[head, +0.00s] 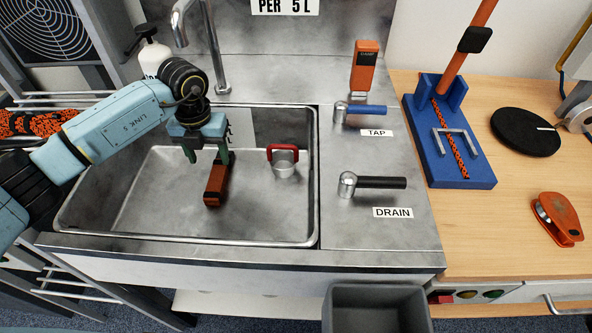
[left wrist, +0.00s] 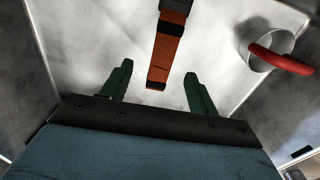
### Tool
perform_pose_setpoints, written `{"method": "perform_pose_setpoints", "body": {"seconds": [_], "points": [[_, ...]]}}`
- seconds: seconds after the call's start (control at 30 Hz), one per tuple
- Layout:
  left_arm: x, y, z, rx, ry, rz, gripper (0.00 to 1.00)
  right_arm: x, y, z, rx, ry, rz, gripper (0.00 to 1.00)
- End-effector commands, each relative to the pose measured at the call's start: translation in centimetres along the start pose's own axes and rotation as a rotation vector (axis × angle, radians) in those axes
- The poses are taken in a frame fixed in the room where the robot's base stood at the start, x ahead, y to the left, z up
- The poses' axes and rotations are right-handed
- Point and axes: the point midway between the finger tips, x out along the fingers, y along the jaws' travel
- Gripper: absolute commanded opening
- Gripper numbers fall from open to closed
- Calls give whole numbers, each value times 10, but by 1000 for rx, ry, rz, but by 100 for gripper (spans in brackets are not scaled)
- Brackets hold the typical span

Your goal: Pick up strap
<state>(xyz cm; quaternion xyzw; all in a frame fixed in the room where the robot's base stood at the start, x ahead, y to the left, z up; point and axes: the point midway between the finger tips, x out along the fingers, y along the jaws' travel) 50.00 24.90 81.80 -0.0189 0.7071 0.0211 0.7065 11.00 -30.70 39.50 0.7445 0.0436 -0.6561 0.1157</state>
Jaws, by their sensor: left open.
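An orange piece with dark ends (head: 215,184), which looks like the strap, lies in the steel sink basin. In the left wrist view the orange strap (left wrist: 166,52) runs down from the top edge, with its near end between the finger lines. My left gripper (head: 207,157) points down into the basin above the strap's far end. In the left wrist view my left gripper (left wrist: 158,72) has its two green fingers apart, with nothing clamped. Whether the fingers are level with the strap I cannot tell. My right gripper is out of view.
A metal cup with a red handle (head: 284,161) stands in the basin right of the strap. The basin rim (head: 313,225) surrounds them. A faucet (head: 212,50) rises behind. Tap lever (head: 366,110) and drain lever (head: 375,183) are at right. The basin's left floor is bare.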

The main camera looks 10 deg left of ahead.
Motion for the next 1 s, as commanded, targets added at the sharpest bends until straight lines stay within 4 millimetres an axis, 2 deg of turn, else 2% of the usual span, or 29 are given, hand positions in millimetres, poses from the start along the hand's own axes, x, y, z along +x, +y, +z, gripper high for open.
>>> {"method": "perform_pose_setpoints", "body": {"seconds": [0.17, 0.7, 1.0], "points": [[6, 0, 0, -1, 2, 0, 60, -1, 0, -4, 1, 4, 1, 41], [70, -6, 1, -2, 1, -4, 60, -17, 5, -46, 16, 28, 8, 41], [75, -6, 1, 0, 0, -3, 60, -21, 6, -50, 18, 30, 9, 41]]}}
